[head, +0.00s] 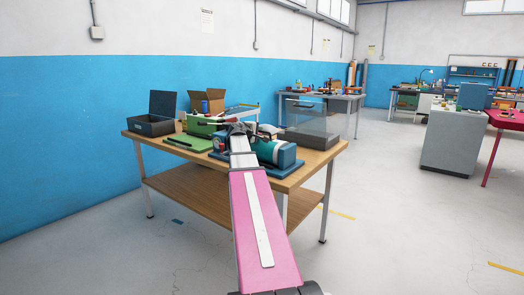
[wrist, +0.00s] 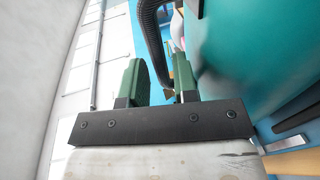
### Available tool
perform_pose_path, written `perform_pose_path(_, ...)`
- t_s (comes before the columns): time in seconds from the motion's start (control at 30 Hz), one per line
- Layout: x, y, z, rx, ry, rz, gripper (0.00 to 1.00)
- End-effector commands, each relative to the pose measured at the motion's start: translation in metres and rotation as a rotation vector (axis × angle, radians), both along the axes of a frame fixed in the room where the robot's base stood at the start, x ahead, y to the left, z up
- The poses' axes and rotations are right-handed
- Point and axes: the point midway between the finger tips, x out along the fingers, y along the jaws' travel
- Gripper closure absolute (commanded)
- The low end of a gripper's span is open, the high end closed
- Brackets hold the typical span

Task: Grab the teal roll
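The teal roll (head: 277,153) lies on its side near the front right of the wooden table, on a dark blue base. In the wrist view a large teal surface (wrist: 265,45), which looks like the roll, fills the upper right. My gripper (wrist: 158,82) shows two green fingers held apart, with no roll between them. The teal surface is beside the right finger, outside the gap; I cannot tell if they touch. A dark ribbed hose (wrist: 152,35) passes just beyond the fingertips. In the head view my arm hides the fingers and part of the table middle.
The wooden table (head: 312,160) also holds a green case (head: 203,125), a green mat (head: 188,143), an open dark box (head: 152,124), a cardboard box (head: 207,101) and a clear-sided grey bin (head: 312,137).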

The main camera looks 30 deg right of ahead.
Motion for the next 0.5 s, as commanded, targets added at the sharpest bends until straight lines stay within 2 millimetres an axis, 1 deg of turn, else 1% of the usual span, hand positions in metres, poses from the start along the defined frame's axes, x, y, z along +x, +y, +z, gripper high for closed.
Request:
perform_pose_path(0.03,0.0057,-0.0088,-0.0014,0.001,0.001,-0.002,0.73)
perform_pose_path(0.1,0.0088,-0.0152,-0.0030,0.000,0.000,-0.001,0.73)
perform_pose_path(0.2,0.0099,-0.0182,-0.0040,0.000,0.000,0.000,0.73)
perform_pose_path(0.37,0.0091,-0.0177,-0.0040,0.000,0.000,0.000,0.73)
perform_pose_path(0.43,0.0091,-0.0177,-0.0041,0.000,0.000,0.000,0.92)
perform_pose_path(0.47,0.0091,-0.0176,-0.0041,0.000,0.000,0.000,1.00)
perform_pose_path(0.5,0.0090,-0.0176,-0.0041,0.000,0.000,0.000,1.00)
